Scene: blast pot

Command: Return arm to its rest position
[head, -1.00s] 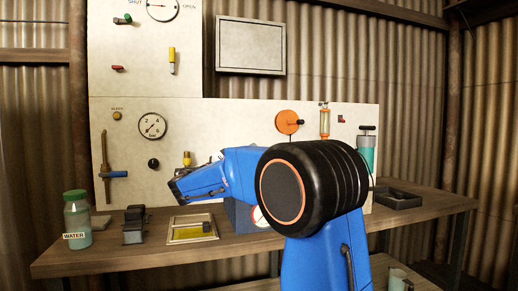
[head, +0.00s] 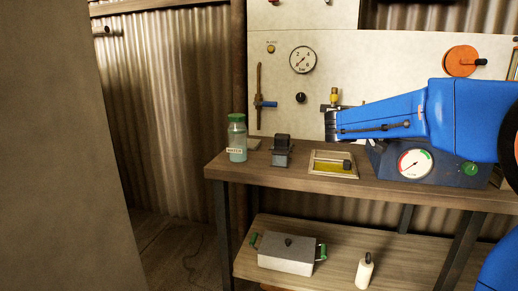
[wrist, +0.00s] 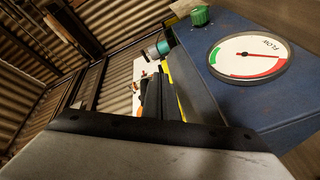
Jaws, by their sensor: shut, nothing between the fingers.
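My blue arm (head: 400,118) reaches in from the right in the head view, over the workbench (head: 300,185), its dark end pointing left toward the wall panel. My gripper (wrist: 152,95) shows as dark fingers in the wrist view; it is shut with nothing seen held. A blue box with a flow gauge (head: 416,163) stands on the bench just below the arm; it also fills the right of the wrist view (wrist: 290,95), close to the gripper. I cannot tell how far the fingers are from it.
On the bench stand a green-capped water jar (head: 237,140), a dark block (head: 282,152) and a framed yellow plate (head: 333,163). The panel (head: 350,65) behind carries a gauge and a valve. A lidded box (head: 287,262) and a white bottle (head: 364,272) sit on the lower shelf.

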